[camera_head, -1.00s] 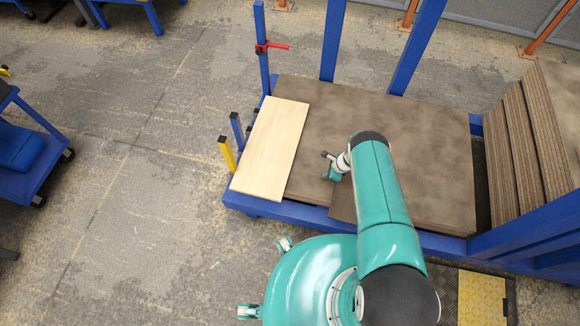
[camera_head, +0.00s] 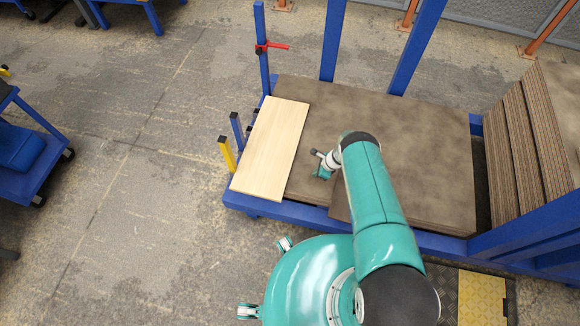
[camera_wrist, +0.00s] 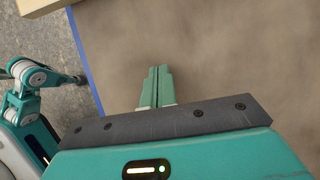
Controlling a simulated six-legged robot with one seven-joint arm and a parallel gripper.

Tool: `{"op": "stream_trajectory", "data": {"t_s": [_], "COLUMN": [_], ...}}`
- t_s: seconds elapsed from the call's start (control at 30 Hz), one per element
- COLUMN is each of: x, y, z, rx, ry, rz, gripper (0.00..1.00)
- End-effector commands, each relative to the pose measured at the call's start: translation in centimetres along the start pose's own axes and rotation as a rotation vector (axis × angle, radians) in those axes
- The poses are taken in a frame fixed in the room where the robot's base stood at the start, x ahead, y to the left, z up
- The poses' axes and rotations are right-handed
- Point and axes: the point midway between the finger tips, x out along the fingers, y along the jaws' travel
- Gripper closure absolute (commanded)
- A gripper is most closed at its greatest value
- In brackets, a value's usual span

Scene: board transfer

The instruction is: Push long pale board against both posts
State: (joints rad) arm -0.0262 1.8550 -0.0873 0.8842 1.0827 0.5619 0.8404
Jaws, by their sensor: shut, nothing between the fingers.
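The long pale board (camera_head: 270,150) lies flat at the left end of the brown panel stack, near the posts. One post is yellow with a dark top (camera_head: 227,154) and another is blue with a dark top (camera_head: 237,131); both stand at the board's left side. Whether the board touches them I cannot tell. My gripper (camera_head: 321,175) is low over the brown surface, to the right of the board and apart from it. In the wrist view my gripper (camera_wrist: 157,88) has its fingers together and empty, and a corner of the pale board (camera_wrist: 38,5) shows at the top left.
The brown panel surface (camera_head: 400,140) lies on a blue frame (camera_head: 290,210). A tall blue post with a red clamp (camera_head: 270,47) stands behind the board. Stacked panels (camera_head: 535,140) stand at the right. The brown surface between gripper and board is clear.

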Motion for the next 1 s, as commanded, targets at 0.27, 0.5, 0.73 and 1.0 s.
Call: {"op": "stream_trajectory", "data": {"t_s": [0.27, 0.5, 0.73, 1.0], "x": [0.6, 1.0, 1.4, 1.9], "y": [0.1, 0.0, 0.1, 0.1], "z": [1.2, 2.2, 3.2, 4.2], "rx": [-0.002, -0.001, 0.000, 0.000], "ry": [0.000, -0.001, -0.001, -0.001], "rz": [0.001, 0.001, 0.001, 0.001], "gripper": [1.00, 1.00, 1.00, 1.00]}}
